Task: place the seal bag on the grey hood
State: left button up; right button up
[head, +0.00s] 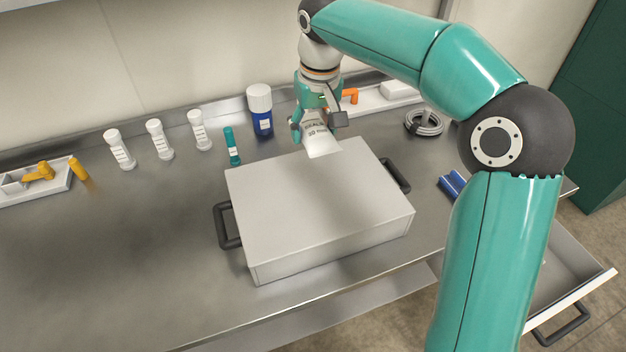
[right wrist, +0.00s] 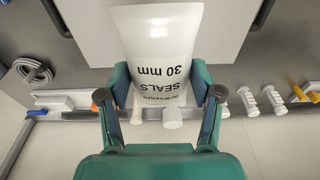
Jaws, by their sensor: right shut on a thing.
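The seal bag (head: 321,144) is a white pouch printed "SEALS 30 mm". My right gripper (head: 318,118) is shut on it at the back edge of the grey hood. The bag also shows large between the two fingers in the right wrist view (right wrist: 158,40). The grey hood (head: 310,205) is a wide, flat-topped box with black side handles, standing on the steel bench. The bag's lower end overlaps the hood's far edge in the head view; I cannot tell whether it touches the top. My left gripper is not in view.
A blue bottle with a white cap (head: 260,112), a teal tube (head: 231,146) and several white vials (head: 160,140) stand behind the hood. A coiled cable (head: 424,122) and a blue holder (head: 453,184) lie to its right. An open drawer (head: 570,280) juts out at lower right.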

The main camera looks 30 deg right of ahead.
aim_at(319, 145)
notch_tip(319, 145, down, 15)
jog(key=shift+r, duration=0.15)
dwell(0.4)
jog(key=shift+b, duration=0.3)
jog(key=o, duration=1.1)
jog(key=shift+o, duration=0.2)
jog(key=r, duration=0.3)
jog(key=s+r, duration=0.1)
jog(key=r, duration=0.7)
jog(key=shift+s+a, duration=0.15)
jog(key=shift+s, duration=0.15)
jog(key=shift+s+r, duration=0.15)
jog(key=shift+r, duration=0.3)
